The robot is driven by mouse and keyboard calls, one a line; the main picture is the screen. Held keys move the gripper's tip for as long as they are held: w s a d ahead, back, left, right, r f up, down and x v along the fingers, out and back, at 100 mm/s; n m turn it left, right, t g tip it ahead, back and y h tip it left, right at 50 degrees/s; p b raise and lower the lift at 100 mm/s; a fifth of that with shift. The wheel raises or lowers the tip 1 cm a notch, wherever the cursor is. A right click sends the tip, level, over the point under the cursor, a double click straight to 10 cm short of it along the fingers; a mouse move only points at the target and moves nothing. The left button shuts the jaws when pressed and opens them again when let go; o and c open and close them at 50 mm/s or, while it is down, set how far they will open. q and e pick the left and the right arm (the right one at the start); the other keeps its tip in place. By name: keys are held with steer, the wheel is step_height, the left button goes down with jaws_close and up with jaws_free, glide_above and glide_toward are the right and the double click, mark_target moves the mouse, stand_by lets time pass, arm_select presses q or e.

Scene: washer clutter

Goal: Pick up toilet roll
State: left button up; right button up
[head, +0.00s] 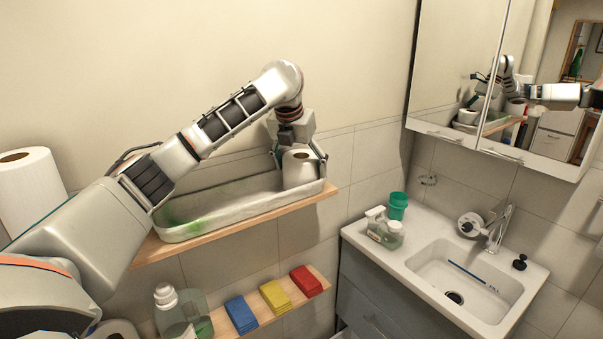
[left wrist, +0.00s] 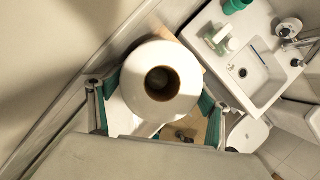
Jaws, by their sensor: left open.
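A white toilet roll (head: 300,172) stands upright at the right end of a long white tray (head: 232,209) on the upper wooden shelf. My left gripper (head: 300,157) is open above it, with a finger on either side of the roll's upper part. In the left wrist view the roll (left wrist: 136,72) is seen from above, its core hole facing the camera, between the spread green-lined fingers (left wrist: 157,112). I cannot tell whether the fingers touch it. My right gripper is not in view.
A larger paper roll (head: 32,192) stands at the far left. Below, a lower shelf holds blue (head: 242,314), yellow (head: 275,297) and red (head: 306,281) blocks beside a bottle (head: 178,312). A sink (head: 462,280) and mirror cabinet (head: 450,80) are at right. The tray's left part looks empty.

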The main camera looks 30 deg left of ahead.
arm_select(q)
steer(key=c, duration=0.9)
steer(key=shift+r, duration=0.1)
